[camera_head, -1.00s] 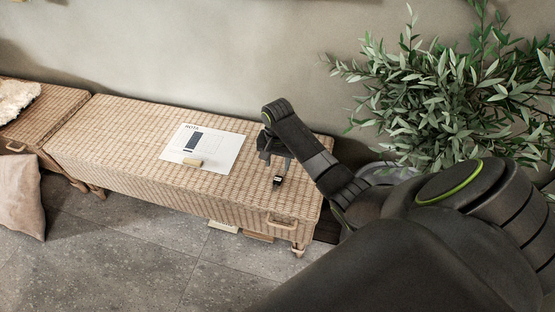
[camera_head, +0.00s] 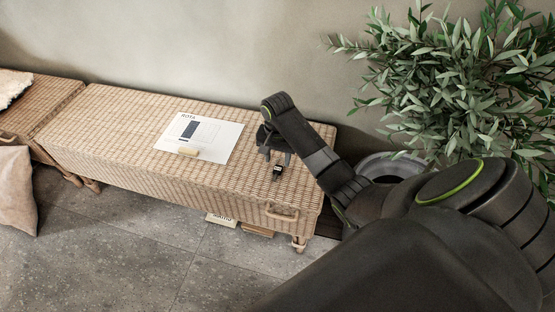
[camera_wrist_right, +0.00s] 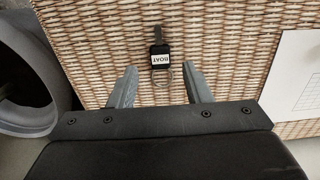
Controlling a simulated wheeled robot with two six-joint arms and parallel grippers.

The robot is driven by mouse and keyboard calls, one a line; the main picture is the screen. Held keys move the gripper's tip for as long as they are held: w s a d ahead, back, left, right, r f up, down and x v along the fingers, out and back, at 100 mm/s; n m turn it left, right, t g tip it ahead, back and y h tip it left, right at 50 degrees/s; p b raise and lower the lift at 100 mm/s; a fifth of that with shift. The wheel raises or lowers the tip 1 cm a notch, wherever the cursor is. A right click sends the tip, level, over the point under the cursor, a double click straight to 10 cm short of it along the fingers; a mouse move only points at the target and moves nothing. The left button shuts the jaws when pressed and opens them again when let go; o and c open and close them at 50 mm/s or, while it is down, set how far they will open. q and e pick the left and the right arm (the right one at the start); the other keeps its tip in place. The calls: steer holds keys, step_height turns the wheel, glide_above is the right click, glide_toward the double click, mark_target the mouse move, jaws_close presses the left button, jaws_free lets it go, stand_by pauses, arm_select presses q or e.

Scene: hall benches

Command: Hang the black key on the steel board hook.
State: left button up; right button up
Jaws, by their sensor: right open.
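The black key (camera_head: 277,172) lies flat near the right end of the wicker bench. In the right wrist view the key (camera_wrist_right: 160,50) has a white label reading "BOAT" and a metal ring at its lower end. My right gripper (camera_head: 274,156) is open and empty above the bench, just behind the key. In the right wrist view its grey fingers (camera_wrist_right: 160,70) stand either side of the key ring, with clear gaps and no visible contact. I see no steel board or hook. My left gripper is out of view.
A leafy plant (camera_head: 470,75) in a grey pot (camera_head: 392,160) stands right of the bench. Boxes sit on the floor below. A second bench (camera_head: 45,105) is at left.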

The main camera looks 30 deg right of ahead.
mark_target(277, 169)
steer(key=shift+f+b, duration=0.4)
steer(key=shift+f, duration=0.25)
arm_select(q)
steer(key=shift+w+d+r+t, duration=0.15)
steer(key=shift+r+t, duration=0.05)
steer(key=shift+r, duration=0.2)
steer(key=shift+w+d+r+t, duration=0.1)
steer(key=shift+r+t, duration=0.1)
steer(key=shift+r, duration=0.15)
arm_select(e)
steer(key=shift+f, duration=1.7)
steer(key=shift+c, duration=0.3)
